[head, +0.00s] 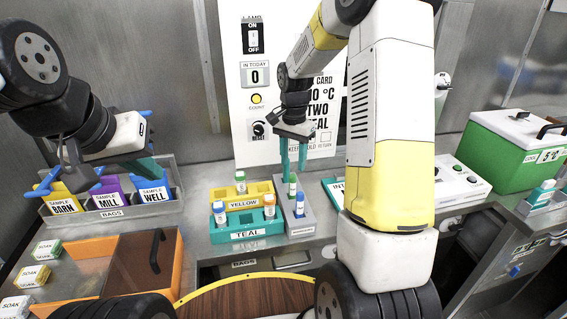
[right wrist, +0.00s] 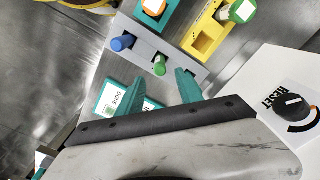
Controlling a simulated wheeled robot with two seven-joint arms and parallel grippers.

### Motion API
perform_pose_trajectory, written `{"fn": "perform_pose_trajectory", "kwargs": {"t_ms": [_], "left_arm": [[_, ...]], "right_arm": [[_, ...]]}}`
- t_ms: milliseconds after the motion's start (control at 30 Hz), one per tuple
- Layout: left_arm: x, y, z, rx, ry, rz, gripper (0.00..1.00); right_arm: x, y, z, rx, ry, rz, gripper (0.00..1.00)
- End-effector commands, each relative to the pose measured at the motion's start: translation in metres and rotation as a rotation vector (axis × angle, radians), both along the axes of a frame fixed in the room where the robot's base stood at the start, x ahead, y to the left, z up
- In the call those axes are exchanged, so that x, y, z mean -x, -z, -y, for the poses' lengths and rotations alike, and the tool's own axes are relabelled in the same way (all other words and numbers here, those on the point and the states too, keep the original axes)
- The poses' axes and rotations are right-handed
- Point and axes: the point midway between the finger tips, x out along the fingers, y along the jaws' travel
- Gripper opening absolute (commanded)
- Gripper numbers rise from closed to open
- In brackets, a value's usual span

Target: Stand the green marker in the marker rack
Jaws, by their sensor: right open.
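The green marker (head: 292,188) stands about upright at the far end of the grey marker rack (head: 302,228). In the right wrist view the green marker (right wrist: 160,66) shows in the grey rack (right wrist: 148,49), beside a blue-capped piece (right wrist: 121,43). My right gripper (head: 294,174) points down over it with teal fingers apart, one on each side of the marker's top. In the right wrist view the open fingertips (right wrist: 160,74) are close to it; contact cannot be told.
The teal rack (head: 245,235) and yellow rack (head: 262,190) stand just left of the grey rack, holding capped tubes. Bag bins (head: 130,215) and an orange box (head: 178,270) are farther left. A white control box (head: 470,190) and green cooler (head: 490,145) are right.

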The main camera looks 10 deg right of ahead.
Motion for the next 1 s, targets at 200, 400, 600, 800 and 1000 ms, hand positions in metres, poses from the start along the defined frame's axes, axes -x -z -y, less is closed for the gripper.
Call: {"fn": "perform_pose_trajectory", "kwargs": {"t_ms": [200,400,600,800,1000], "left_arm": [[0.0,0.0,0.0,0.0,0.0,0.0,0.0],[0.0,0.0,0.0,0.0,0.0,0.0,0.0],[0.0,0.0,0.0,0.0,0.0,0.0,0.0],[0.0,0.0,0.0,0.0,0.0,0.0,0.0],[0.0,0.0,0.0,0.0,0.0,0.0,0.0]], "right_arm": [[0.007,-0.027,-0.001,-0.006,-0.027,0.023,0.43],[0.054,-0.093,-0.003,-0.029,-0.193,0.148,0.43],[0.126,-0.148,-0.008,-0.033,-0.418,0.312,0.43],[0.196,-0.172,-0.015,-0.008,-0.626,0.472,0.43],[0.234,-0.174,-0.02,0.022,-0.753,0.572,0.43]]}}
